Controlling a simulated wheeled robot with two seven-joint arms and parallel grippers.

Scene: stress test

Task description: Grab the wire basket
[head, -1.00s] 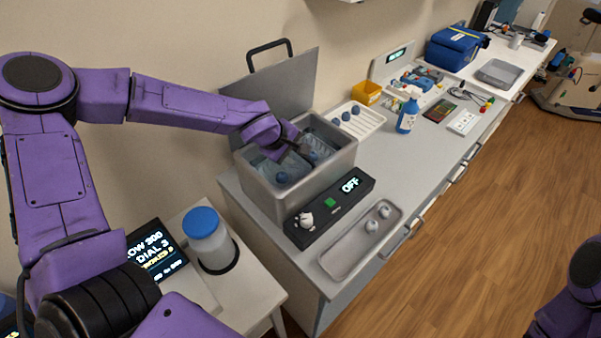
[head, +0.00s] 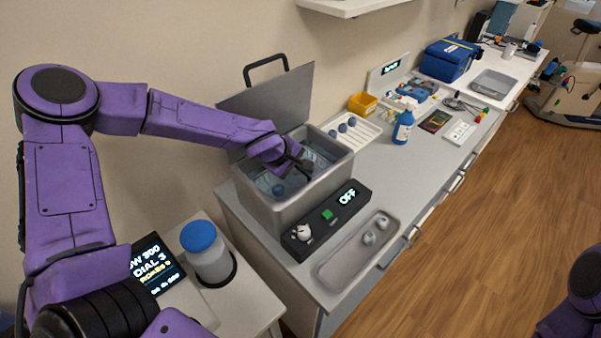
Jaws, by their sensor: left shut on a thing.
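A grey metal bath (head: 299,196) stands on the counter with its lid raised behind it. The wire basket (head: 317,160) sits down inside the bath; its fine wires are hard to make out in the bluish water. My left gripper (head: 297,164) reaches into the bath's opening and is shut on the wire basket. The gripper hides part of the basket. A dark blue round piece (head: 278,190) shows in the bath, left of the gripper. My right gripper is out of the picture; only part of that arm shows at the lower right.
A black control panel (head: 326,216) reading OFF is at the bath's front. A metal tray (head: 345,262) with round pieces lies before it. A white rack (head: 364,134), yellow bin (head: 362,103) and blue bottle (head: 403,127) stand to the right. A blue-capped jar (head: 207,256) is at the left.

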